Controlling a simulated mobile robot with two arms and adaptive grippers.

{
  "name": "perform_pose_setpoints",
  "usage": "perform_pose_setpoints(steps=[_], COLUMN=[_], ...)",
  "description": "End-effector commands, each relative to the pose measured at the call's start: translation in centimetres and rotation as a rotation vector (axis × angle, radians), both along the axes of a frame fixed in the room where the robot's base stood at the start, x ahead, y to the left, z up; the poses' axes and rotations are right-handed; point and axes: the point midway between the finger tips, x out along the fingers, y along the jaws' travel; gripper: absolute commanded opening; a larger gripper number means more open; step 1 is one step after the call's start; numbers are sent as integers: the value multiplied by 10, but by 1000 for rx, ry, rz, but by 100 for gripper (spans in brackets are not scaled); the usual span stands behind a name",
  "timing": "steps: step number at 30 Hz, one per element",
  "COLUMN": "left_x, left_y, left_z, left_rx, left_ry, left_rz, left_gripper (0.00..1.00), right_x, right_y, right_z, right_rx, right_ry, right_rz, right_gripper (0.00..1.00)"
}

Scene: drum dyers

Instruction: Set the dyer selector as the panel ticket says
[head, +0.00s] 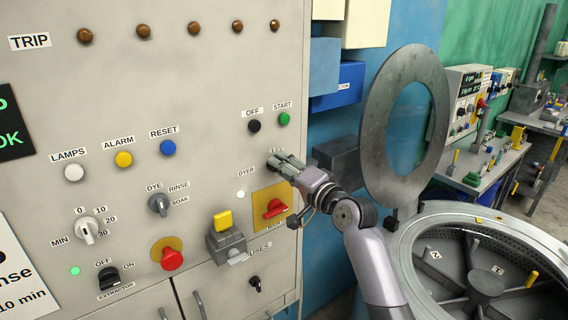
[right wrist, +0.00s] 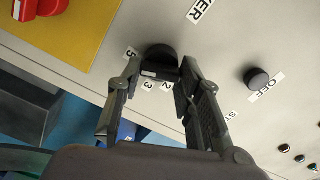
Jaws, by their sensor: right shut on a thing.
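The dyer selector is a black knob (right wrist: 160,57) on the grey panel (head: 215,90), with the numbers 5, 3 and 2 showing around it in the right wrist view. My right gripper (head: 274,163) reaches the panel beside the DYER label and hides most of the knob in the head view. In the right wrist view the gripper's fingers (right wrist: 158,78) are shut on the knob, one on each side. The panel ticket (head: 18,275) is a white card cut off at the left edge; "nse" and "10 min" are readable. My left gripper is not in view.
Near the gripper are a red handle on a yellow plate (head: 274,208), the black OFF button (head: 254,126) and the green START button (head: 284,119). The DYE/RINSE/SOAK knob (head: 159,205) is further left. An open drum (head: 480,265) stands at the right.

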Motion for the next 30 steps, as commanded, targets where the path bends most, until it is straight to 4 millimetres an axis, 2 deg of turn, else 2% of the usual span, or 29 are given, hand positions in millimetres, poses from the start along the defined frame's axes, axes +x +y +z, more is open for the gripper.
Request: perform_pose_setpoints(steps=[17, 18, 27, 30], left_x=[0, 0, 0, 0], left_y=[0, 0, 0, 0], left_z=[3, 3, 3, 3], left_rx=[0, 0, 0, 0], left_ry=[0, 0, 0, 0], left_rz=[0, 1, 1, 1], left_gripper=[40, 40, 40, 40], right_x=[0, 0, 0, 0], right_y=[0, 0, 0, 0], right_z=[-1, -1, -1, -1], right_rx=[31, 30, 29, 29], right_ry=[24, 25, 23, 21], right_rz=[1, 0, 0, 0], right_gripper=[5, 34, 53, 53])
